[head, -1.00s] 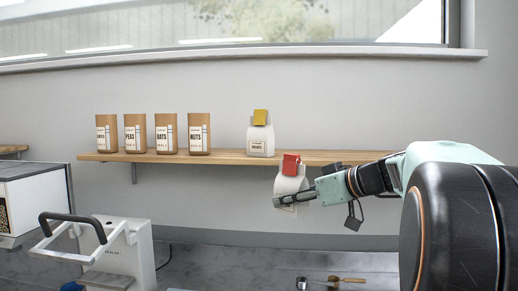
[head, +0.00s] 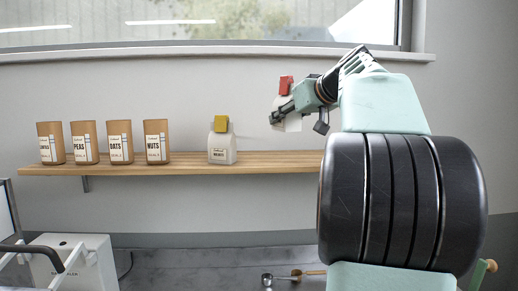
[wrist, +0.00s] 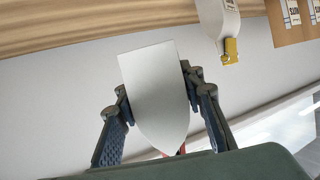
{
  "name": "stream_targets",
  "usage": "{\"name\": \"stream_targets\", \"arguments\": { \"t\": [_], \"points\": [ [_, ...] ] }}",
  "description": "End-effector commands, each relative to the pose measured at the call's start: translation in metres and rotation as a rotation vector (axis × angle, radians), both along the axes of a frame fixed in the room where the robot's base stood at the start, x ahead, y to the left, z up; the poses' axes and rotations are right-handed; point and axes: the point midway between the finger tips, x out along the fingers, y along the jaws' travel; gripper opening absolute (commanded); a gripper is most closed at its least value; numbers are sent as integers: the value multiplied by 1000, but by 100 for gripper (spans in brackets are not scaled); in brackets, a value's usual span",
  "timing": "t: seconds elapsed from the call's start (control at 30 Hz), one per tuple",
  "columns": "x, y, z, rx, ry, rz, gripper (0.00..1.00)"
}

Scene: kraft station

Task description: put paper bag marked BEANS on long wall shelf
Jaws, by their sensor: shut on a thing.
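My gripper (head: 282,115) is shut on a white bag (head: 293,124) with a red clip (head: 286,84) on top. The bag is upright and its lower edge is above the level of the long wall shelf (head: 268,165), near the right part that shows. The gripper covers much of its front, so I cannot read its label. In the wrist view the white bag (wrist: 158,95) is between the two fingers, apart from the wooden shelf (wrist: 90,32).
A white bag with a yellow clip (head: 222,150) stands on the shelf, left of the held bag. Several brown bags stand further left, including PEAS (head: 84,145), OATS (head: 120,143) and NUTS (head: 156,143). The shelf right of the yellow-clipped bag looks clear. The window sill (head: 200,62) runs above.

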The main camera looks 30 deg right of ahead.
Motion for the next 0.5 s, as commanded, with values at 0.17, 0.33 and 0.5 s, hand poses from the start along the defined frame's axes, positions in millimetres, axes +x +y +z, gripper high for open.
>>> {"name": "stream_targets", "arguments": {
  "t": [0.17,0.33,0.5],
  "points": [
    [43,-14,-16,3,1,3,2],
    [65,-22,-50,3,-1,1,2],
    [76,-26,-64,1,-3,2,2]
  ]
}}
